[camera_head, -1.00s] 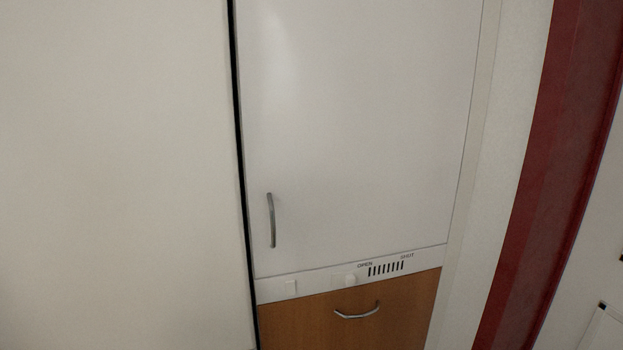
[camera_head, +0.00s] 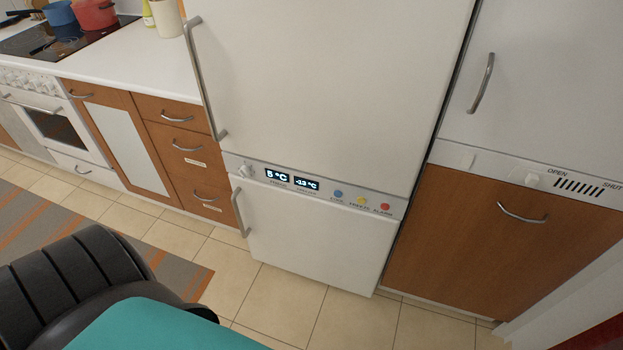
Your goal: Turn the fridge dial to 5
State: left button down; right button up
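The white fridge (camera_head: 330,80) stands in the middle of the head view, with a tall upper door and a smaller lower door (camera_head: 305,235). A control strip (camera_head: 320,187) runs between the doors. The small pale dial (camera_head: 244,171) sits at the strip's left end. Beside it are two lit displays, one reading 5 °C (camera_head: 277,176) and one that seems to read -13 °C (camera_head: 306,184). Blue, yellow and red buttons follow to the right. I cannot read the dial's pointer. Neither of my grippers is in view.
A counter (camera_head: 110,60) with drawers, an oven (camera_head: 55,130) and pots stands left. A white and wood cabinet (camera_head: 455,240) adjoins the fridge on the right. A dark chair-like object (camera_head: 70,280) and teal surface (camera_head: 165,325) are at lower left. Tiled floor (camera_head: 285,300) before the fridge is open.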

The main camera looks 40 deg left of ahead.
aim_at(244, 170)
jog(key=u, duration=1.65)
jog(key=i+j, duration=0.1)
jog(key=j, duration=0.2)
jog(key=i+j+z, duration=0.15)
jog(key=j, duration=0.15)
